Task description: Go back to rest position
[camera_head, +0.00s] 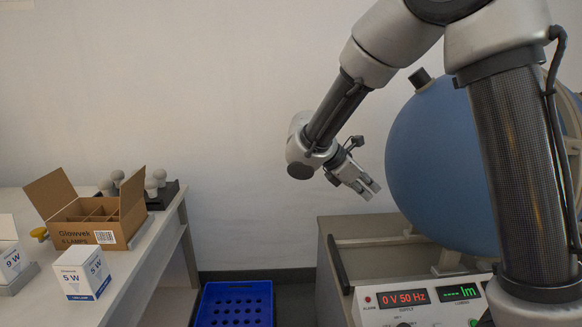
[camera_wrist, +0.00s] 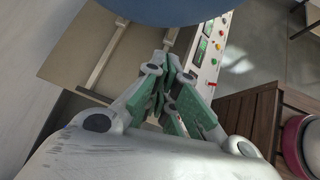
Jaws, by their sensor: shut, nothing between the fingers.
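My gripper (camera_head: 370,188) hangs in the air at the middle right of the head view, above the bench that carries the blue sphere (camera_head: 437,165). It points down and to the right, apart from the sphere and the bench. In the wrist view my gripper (camera_wrist: 168,72) has its fingers together with nothing between them.
A control panel (camera_head: 425,297) reading 0 V 50 Hz stands below the sphere. A blue crate (camera_head: 235,288) sits on the floor. At left, a table holds an open divided carton (camera_head: 100,210), a 5 W box (camera_head: 83,273) and several bulbs. The wall area between is free.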

